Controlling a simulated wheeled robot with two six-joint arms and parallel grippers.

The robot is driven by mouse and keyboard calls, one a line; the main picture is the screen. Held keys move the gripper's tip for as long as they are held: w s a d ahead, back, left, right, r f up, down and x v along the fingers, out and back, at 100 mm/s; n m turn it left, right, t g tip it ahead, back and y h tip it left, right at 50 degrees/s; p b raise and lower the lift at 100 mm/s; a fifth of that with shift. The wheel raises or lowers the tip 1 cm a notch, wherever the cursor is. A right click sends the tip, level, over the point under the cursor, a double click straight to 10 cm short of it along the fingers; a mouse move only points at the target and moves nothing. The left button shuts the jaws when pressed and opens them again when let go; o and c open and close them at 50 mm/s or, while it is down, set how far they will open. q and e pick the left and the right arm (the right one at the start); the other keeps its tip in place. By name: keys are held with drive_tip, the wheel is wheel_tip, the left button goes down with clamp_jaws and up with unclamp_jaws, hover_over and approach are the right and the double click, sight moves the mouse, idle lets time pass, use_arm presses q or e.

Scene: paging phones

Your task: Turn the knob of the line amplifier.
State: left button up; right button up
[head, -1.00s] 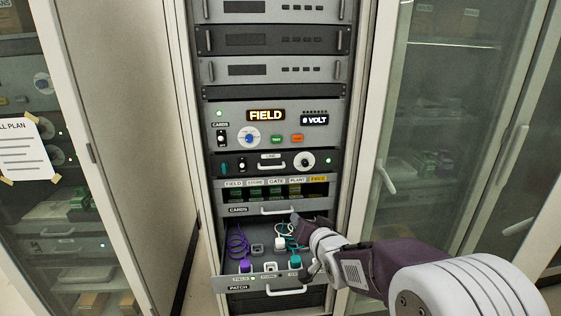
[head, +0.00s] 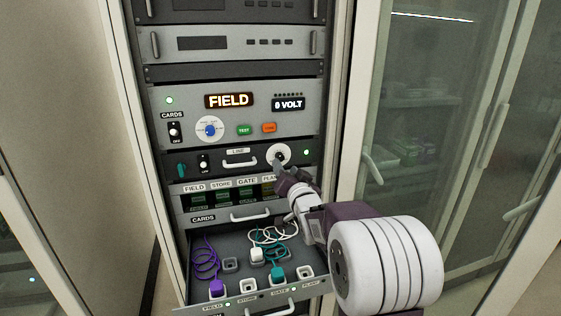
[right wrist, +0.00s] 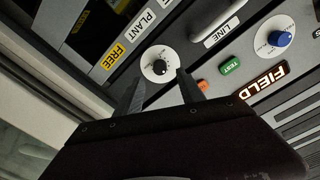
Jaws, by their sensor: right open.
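The line amplifier (head: 219,163) is the dark rack unit labelled LINE. Its knob (head: 279,154) is a black knob on a white dial at the unit's right side, with a green light beside it. In the right wrist view the knob (right wrist: 159,68) lies ahead of the fingertips, and the dial (right wrist: 152,57) shows whole. My right gripper (head: 279,170) is just in front of the knob and partly covers the dial's lower edge. In the right wrist view my right gripper (right wrist: 160,84) is open and empty, with a finger to each side of the knob. My left gripper is not in view.
Above is a panel (head: 299,128) with a FIELD display, a blue selector (head: 210,130) and green and orange buttons. Below are the card slots (head: 222,196) and a pulled-out patch drawer (head: 196,300) with purple, white and teal cords. A glass door (head: 415,130) stands at the right.

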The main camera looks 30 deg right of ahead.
sight(281, 158)
drive_tip(key=x, duration=0.4)
drive_tip(key=shift+w+d+r+p, duration=0.1)
drive_tip(key=shift+w+d+p, duration=0.1)
drive_tip(key=shift+w+p, duration=0.15)
drive_tip(key=shift+w+d, duration=0.1)
drive_tip(key=shift+w, duration=0.45)
drive_tip(key=shift+s, duration=0.1)
clamp_jaws()
